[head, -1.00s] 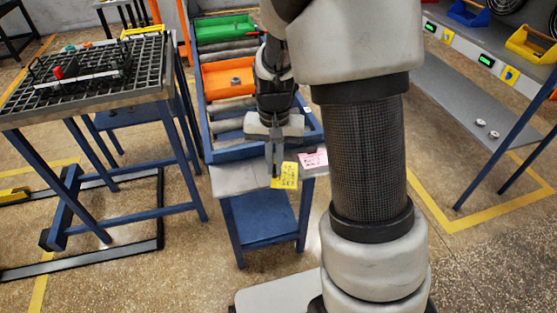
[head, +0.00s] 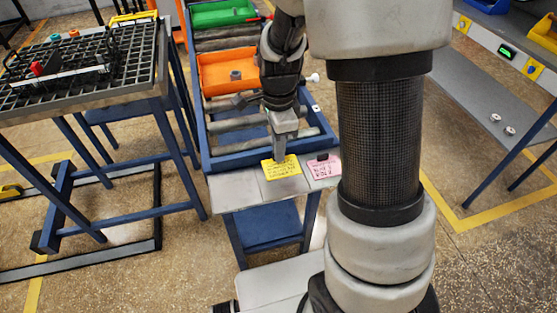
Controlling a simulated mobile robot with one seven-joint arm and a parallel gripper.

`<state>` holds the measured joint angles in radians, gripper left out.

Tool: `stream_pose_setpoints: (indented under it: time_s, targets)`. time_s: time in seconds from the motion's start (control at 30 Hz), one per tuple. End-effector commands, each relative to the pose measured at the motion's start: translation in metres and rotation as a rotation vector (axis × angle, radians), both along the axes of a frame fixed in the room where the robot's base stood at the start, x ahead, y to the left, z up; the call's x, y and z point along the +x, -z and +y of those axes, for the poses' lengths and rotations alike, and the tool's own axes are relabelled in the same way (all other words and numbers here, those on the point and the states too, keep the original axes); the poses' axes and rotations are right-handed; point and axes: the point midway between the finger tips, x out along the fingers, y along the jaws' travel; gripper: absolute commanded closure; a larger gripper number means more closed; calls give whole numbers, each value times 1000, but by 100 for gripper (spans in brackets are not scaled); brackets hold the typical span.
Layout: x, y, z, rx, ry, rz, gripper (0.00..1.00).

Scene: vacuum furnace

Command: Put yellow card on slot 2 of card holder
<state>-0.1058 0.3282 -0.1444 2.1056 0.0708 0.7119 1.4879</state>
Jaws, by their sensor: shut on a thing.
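The yellow card (head: 281,168) with dark writing is at the tip of my gripper (head: 278,158), which is shut on its far edge. The card lies over the grey card holder shelf (head: 232,191) at the front of the blue roller stand. It looks nearly flat; whether it touches the shelf I cannot tell. A pink card (head: 324,168) with a dark clip is on the shelf just to the right. Slot numbers are not readable. A bare section of the shelf shows at the left.
The roller stand carries an orange bin (head: 226,74) and a green bin (head: 222,14) behind my gripper. A grid-topped table (head: 80,70) stands at left, a grey shelf rack (head: 480,110) at right. My arm hides part of the middle.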

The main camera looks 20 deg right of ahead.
Motion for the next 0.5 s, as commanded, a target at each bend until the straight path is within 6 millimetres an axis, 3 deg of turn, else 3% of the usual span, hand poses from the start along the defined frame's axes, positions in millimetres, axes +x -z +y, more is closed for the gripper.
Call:
stream_pose_setpoints:
  time_s: [0.3,0.5]
  targets:
    - [-1,38,0,0,0,3,100]
    - [0,38,0,0,-1,0,100]
